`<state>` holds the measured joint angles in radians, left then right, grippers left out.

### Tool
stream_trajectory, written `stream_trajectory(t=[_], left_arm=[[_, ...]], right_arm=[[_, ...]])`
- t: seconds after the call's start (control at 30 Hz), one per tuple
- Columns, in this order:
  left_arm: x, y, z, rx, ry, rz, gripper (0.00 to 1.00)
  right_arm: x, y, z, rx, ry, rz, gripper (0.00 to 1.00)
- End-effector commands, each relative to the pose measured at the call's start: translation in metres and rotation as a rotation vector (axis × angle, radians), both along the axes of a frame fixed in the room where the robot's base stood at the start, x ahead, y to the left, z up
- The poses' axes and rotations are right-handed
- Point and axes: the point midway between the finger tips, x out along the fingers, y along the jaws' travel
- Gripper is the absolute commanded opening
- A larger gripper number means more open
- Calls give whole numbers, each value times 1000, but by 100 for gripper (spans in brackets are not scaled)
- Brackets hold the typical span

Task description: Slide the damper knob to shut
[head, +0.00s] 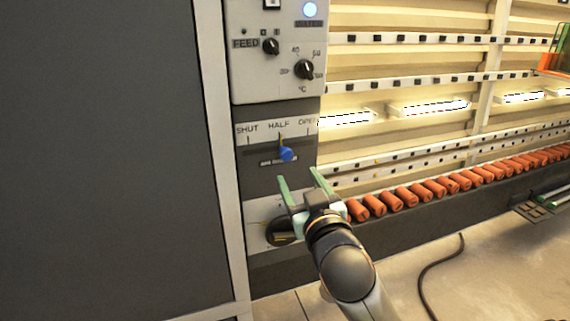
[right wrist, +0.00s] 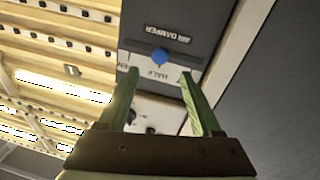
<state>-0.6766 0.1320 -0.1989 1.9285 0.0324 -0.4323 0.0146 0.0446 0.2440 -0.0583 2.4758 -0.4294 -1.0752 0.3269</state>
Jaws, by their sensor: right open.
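The blue damper knob (head: 286,154) sits on its slot in the damper panel (head: 255,180), under the label HALF and between SHUT on the left and OPEN on the right. In the right wrist view the knob (right wrist: 159,56) shows beyond the fingertips, near the AIR DAMPER label. My right gripper (head: 299,175) is open and empty, with two green fingers pointing up toward the panel, a little below and right of the knob in the head view. In the right wrist view the gripper (right wrist: 158,76) spans both sides of the knob, which appears apart from the fingers. My left gripper is not in view.
Above the damper is a control panel (head: 270,75) with FEED and temperature dials. A row of orange rollers (head: 420,192) runs right from the panel. A large dark grey panel (head: 105,160) stands at left. A cable (head: 435,262) lies on the floor at lower right.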

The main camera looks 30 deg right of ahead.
Motion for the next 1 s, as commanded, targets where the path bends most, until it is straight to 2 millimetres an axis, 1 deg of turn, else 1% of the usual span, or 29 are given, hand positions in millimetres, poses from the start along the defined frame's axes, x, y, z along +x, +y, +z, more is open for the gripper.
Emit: stream_trajectory(t=[0.03,0.07,0.1,0.2,0.4,0.53,0.7,1.0], left_arm=[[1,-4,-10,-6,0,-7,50],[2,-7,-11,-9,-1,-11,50],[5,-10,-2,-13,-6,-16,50],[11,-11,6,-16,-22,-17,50],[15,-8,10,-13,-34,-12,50],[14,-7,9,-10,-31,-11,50],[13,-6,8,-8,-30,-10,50],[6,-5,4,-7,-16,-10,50]], right_arm=[[4,-2,-4,-2,-7,0,66],[5,-2,-4,-4,-5,0,66],[13,-5,0,-5,1,-1,66],[33,-13,2,-5,3,-2,66],[68,-24,1,-5,3,-1,66],[84,-30,1,-3,2,0,66],[96,-34,0,-3,3,0,66],[99,-35,0,-2,2,1,66]])
